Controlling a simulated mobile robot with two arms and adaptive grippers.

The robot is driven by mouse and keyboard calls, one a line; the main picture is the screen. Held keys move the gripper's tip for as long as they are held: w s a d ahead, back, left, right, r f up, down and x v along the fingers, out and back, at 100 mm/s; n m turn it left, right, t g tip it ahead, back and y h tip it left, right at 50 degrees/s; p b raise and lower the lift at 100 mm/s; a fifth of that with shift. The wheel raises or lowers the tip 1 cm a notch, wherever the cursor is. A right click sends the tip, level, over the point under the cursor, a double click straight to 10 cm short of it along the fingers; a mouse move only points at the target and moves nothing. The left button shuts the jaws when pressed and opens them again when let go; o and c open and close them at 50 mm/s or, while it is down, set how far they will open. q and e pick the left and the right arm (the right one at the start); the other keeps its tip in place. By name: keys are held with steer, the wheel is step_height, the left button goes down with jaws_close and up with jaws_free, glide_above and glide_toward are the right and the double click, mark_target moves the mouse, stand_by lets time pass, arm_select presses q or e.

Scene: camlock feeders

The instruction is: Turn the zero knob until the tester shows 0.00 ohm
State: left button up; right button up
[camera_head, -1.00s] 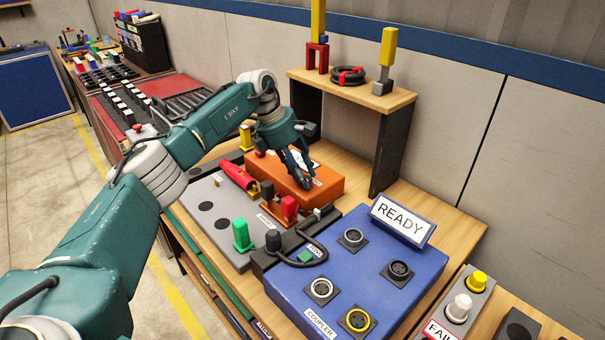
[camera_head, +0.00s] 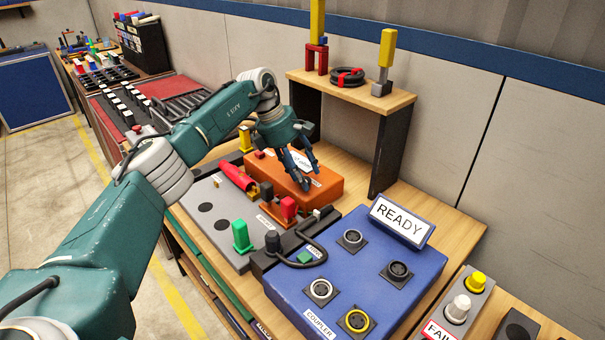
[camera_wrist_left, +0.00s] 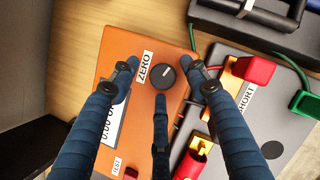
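The orange tester (camera_head: 325,187) lies on the bench below my left gripper (camera_head: 301,180). In the left wrist view the tester (camera_wrist_left: 132,44) has a round black zero knob (camera_wrist_left: 165,78) beside a ZERO label (camera_wrist_left: 146,69). Its white display (camera_wrist_left: 112,122) seems to read 0.00, partly covered by a finger. My left gripper (camera_wrist_left: 163,72) is open, with two fingers on either side of the knob and a third below it. A gap shows between the fingers and the knob; contact cannot be seen. My right gripper is in neither view.
The blue coupler box (camera_head: 380,290) with a READY sign (camera_head: 401,219) stands in front. A wooden shelf (camera_head: 352,92) rises behind.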

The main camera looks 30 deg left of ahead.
arm_select(q)
steer(key=shift+a, duration=0.1)
steer(key=v, duration=1.2)
steer(key=shift+s+f, duration=0.1)
